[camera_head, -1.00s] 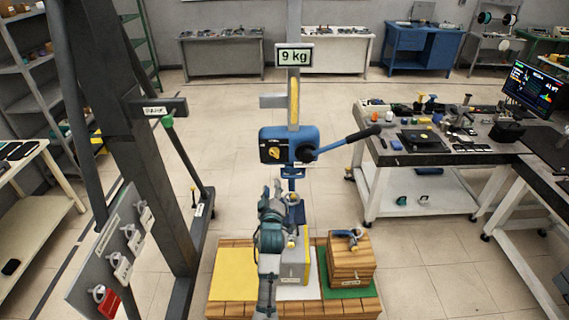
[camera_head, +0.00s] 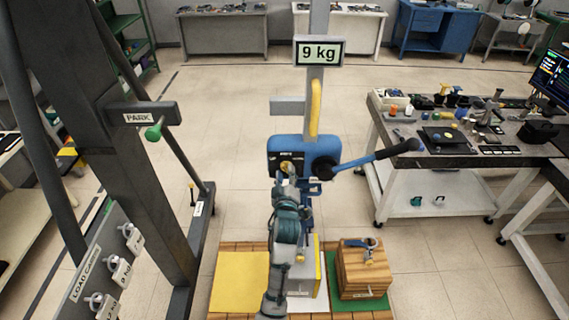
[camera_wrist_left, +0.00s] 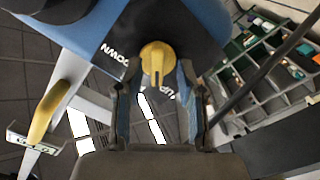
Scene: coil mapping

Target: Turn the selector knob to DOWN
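The yellow selector knob (camera_wrist_left: 157,58) sits on the dark face of the blue hoist body (camera_head: 316,150). In the left wrist view its bar points down the picture, towards a partly covered label that seems to read UP. In the head view the left gripper (camera_head: 287,178) is just at the hoist's face and partly covers the knob. My right gripper is not in view.
A blue lever with a black grip (camera_head: 400,147) sticks out right of the hoist. A 9 kg display (camera_head: 318,52) hangs above. A wooden block (camera_head: 362,275) stands on the green pad. A dark post with a PARK arm (camera_head: 145,114) stands left.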

